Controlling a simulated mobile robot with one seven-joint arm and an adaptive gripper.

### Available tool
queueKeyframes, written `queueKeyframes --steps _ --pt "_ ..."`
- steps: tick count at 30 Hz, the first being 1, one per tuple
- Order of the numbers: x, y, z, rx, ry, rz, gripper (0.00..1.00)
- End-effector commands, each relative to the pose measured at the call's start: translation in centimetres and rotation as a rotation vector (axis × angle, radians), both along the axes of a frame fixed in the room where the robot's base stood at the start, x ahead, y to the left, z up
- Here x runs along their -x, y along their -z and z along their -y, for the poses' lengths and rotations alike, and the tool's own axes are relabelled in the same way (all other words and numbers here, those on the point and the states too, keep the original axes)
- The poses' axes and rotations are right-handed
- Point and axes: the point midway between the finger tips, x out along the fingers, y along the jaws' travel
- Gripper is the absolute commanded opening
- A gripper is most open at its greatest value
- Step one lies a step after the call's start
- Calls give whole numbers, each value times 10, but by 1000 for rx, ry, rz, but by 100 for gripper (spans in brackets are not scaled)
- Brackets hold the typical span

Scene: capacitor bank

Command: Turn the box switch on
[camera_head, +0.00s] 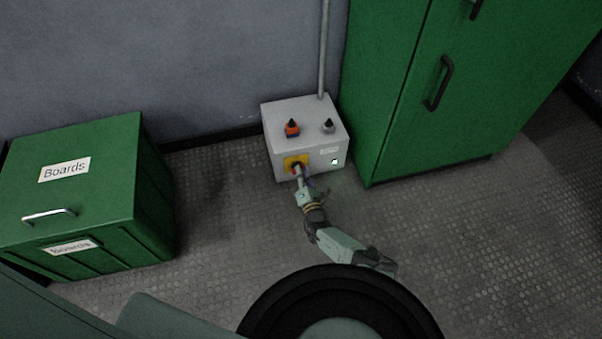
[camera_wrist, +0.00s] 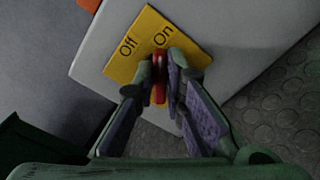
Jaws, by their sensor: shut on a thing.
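The grey switch box (camera_head: 310,112) stands on the floor against the wall. Its front has a yellow plate (camera_head: 289,160) with a red switch handle. In the wrist view the yellow plate (camera_wrist: 137,68) reads "Off" and "On". The red handle (camera_wrist: 159,80) lies between my fingers, with its upper end near the word "On". My gripper (camera_wrist: 160,78) is shut on the red handle, with one finger on each side. In the head view my gripper (camera_head: 299,172) reaches the box front from below and hides most of the handle.
A green cabinet (camera_head: 400,100) stands close on the right. A green "Boards" box (camera_head: 100,160) stands on the left. Open floor (camera_head: 215,220) lies between.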

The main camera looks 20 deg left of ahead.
Motion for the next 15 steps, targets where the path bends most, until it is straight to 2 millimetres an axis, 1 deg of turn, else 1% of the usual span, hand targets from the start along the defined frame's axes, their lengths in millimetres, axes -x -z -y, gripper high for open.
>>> queueKeyframes --steps 5,13,14,15 --pt "0 2 0 -114 -2 -76 0" --pt "1 2 0 -127 -2 -86 0" --pt "1 2 0 -127 -2 -86 11" --pt "1 2 0 -127 -2 -86 14"
